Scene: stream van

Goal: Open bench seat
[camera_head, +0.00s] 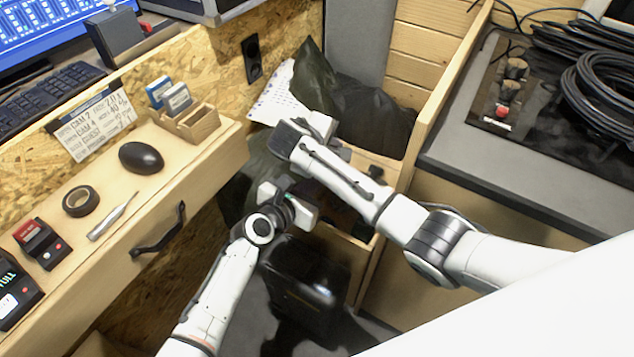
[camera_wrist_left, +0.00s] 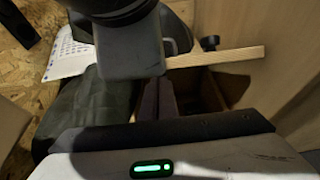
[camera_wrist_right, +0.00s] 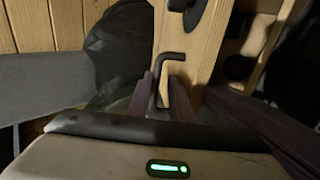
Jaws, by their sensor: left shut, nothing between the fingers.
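The wooden bench seat panel (camera_head: 362,160) with a black knob (camera_head: 376,172) is at the centre right in the head view. The left wrist view shows its pale edge (camera_wrist_left: 225,56) above a dark hollow (camera_wrist_left: 200,92); I cannot tell the panel's exact tilt. My right gripper (camera_head: 290,140) reaches over the seat from the right. In the right wrist view its fingers (camera_wrist_right: 165,95) are apart, with a black hook (camera_wrist_right: 171,57) on a wooden board between or just behind them; contact is unclear. My left gripper (camera_head: 290,208) is shut and empty, in front of and below the right one.
A dark bag (camera_head: 370,110) lies behind the seat. A wooden desk (camera_head: 190,180) with a black drawer handle (camera_head: 160,230) stands left. A grey-topped counter (camera_head: 465,145) with coiled cables (camera_head: 605,85) is right. A dark case (camera_head: 305,280) is low in front.

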